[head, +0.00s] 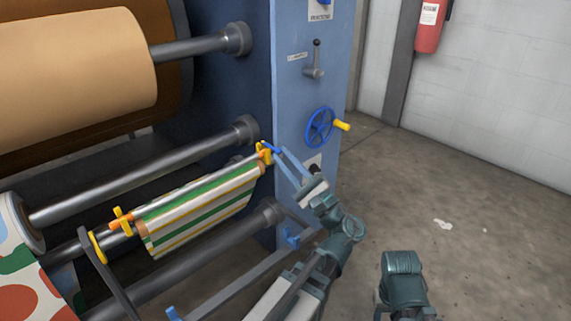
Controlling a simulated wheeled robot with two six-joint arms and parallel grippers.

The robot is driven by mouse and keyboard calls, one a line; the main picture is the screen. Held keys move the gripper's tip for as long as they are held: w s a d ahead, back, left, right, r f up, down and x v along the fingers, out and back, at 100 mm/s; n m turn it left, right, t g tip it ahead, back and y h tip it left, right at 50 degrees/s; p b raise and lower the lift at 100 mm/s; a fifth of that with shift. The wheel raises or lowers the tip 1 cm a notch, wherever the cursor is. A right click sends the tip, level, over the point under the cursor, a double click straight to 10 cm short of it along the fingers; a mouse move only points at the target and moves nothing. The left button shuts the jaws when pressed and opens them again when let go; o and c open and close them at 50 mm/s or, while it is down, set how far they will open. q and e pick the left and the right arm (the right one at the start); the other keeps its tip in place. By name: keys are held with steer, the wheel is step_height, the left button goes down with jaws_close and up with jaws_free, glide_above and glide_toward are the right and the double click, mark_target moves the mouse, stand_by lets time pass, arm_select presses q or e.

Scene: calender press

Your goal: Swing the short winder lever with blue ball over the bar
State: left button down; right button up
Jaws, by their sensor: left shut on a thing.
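My left gripper (275,151) reaches up from the bottom and is shut at the right end of the striped roll (200,208). A small patch of blue shows at its fingertips, which I take as the ball of the short winder lever; the fingers hide most of the lever. A yellow-orange catch (264,153) sits right beside the fingertips. The winder bar (118,230) carries the striped roll and has another yellow catch (98,246) near its left end.
The blue machine cabinet (295,90) stands just behind the gripper, with a blue handwheel (320,127) with yellow knob and a small lever (315,60). A grey rail (235,287) with blue brackets (290,237) runs below.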

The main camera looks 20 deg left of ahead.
stand_by(0.4)
arm_select(q)
steer(key=c, duration=0.8)
jaws_free()
